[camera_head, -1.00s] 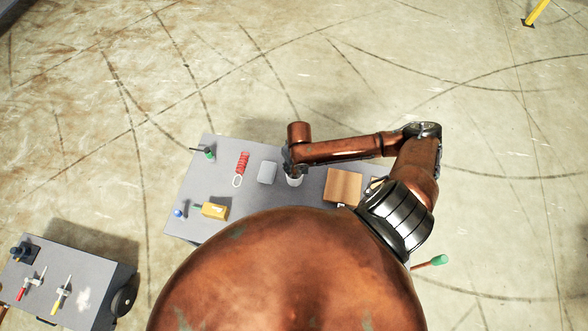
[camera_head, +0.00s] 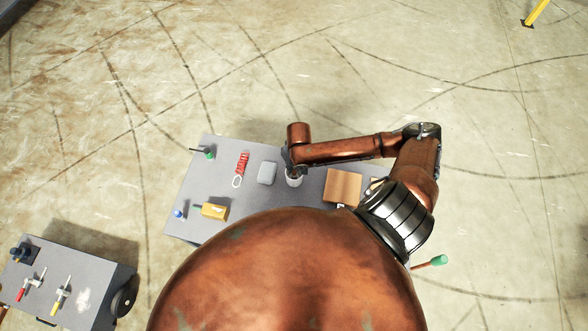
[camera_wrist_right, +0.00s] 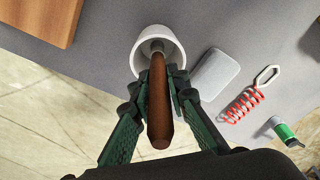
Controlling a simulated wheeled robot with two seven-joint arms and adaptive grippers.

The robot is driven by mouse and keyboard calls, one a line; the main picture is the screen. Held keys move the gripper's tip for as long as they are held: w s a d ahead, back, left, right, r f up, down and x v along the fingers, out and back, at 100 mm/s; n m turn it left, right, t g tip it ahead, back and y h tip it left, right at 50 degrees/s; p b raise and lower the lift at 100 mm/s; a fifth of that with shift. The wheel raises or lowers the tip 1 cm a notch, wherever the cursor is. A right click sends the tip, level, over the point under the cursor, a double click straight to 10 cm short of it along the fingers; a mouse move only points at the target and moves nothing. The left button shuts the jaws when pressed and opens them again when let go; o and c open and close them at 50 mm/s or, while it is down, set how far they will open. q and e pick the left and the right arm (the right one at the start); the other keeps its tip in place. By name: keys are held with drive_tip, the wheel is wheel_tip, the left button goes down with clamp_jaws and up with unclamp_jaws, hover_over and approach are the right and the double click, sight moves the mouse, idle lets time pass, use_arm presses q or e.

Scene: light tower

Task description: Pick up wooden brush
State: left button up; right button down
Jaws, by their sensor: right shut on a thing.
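The wooden brush (camera_wrist_right: 158,108) has a brown handle and stands in a white cup (camera_wrist_right: 149,40) in the right wrist view. Its lower end is inside the cup. My right gripper (camera_wrist_right: 159,80) is shut on the handle, with a green finger on each side just above the cup rim. In the head view the right gripper (camera_head: 290,165) is over the white cup (camera_head: 294,181) on the grey table (camera_head: 215,165), and the brush is hidden there by my arm. My left gripper is not in view.
A grey rounded block (camera_head: 267,172), a red coil (camera_head: 242,163) and a yellow tool (camera_head: 214,211) lie left of the cup. A wooden block (camera_head: 343,186) lies to its right. A second grey table (camera_head: 98,275) with several tools stands at lower left.

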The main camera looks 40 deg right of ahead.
wheel_tip(320, 180, up, 10)
idle(0.6)
